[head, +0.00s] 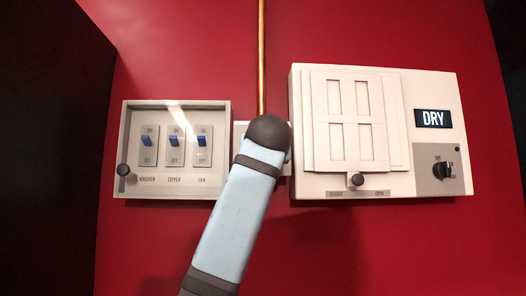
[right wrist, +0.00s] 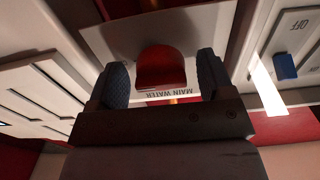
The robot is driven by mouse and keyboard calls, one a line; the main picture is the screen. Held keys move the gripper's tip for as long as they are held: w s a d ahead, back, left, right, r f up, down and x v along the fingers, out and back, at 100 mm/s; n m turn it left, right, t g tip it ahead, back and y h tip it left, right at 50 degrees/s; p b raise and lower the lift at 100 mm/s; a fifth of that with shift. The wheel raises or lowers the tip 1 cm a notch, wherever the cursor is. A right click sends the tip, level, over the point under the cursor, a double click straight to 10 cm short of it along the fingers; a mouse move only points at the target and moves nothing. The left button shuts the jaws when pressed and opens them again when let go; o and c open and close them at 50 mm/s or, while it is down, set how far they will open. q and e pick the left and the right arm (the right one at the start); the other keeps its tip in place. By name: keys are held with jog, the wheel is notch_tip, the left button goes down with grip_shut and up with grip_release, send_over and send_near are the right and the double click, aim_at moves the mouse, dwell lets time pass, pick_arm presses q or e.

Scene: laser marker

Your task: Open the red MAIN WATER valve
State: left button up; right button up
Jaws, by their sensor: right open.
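The red MAIN WATER valve handle (right wrist: 161,70) shows in the right wrist view, in front of a pale plate whose MAIN WATER label (right wrist: 166,93) appears upside down. My right gripper (right wrist: 162,77) is open, with one dark blue finger on each side of the red handle. A gap shows on both sides, so the fingers look apart from it. In the head view my right arm covers the valve and most of its small pale plate (head: 240,131). My left gripper is in neither view.
Left of the plate is a switch box (head: 188,191) with WASHER, DRYER and FAN switches. A copper pipe (head: 261,60) runs up the red wall.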

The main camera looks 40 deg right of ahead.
jog(key=c, duration=0.8)
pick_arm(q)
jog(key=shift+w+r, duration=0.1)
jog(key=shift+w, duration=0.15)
pick_arm(e)
jog(key=shift+c, duration=0.6)
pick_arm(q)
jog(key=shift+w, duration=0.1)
